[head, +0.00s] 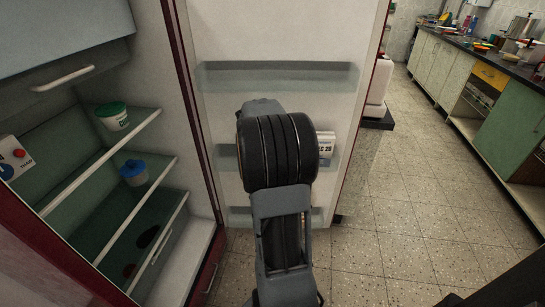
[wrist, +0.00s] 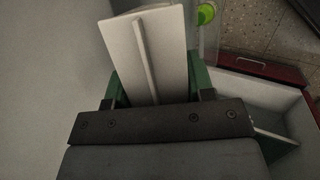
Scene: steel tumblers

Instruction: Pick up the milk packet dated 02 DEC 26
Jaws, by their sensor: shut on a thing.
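A white packet (head: 326,147) shows in the head view at the fridge door's middle shelf, just right of my arm. Its visible print ends in "C 26"; the rest of the date is hidden behind my arm. In the wrist view a white packet (wrist: 172,60) with a raised seam stands between the green fingers of my gripper (wrist: 158,82), which is shut on it. No print shows on that side. My arm hides the gripper in the head view. I cannot tell whether the packet is clear of the shelf.
The fridge door (head: 270,28) stands open with several shelves (head: 280,76). Inside the fridge are a white carton with a red cap (head: 14,156), a green-and-white tub (head: 113,116) and a blue-lidded jar (head: 134,173). A green round cap (wrist: 206,14) is close to the packet. Floor at right is clear.

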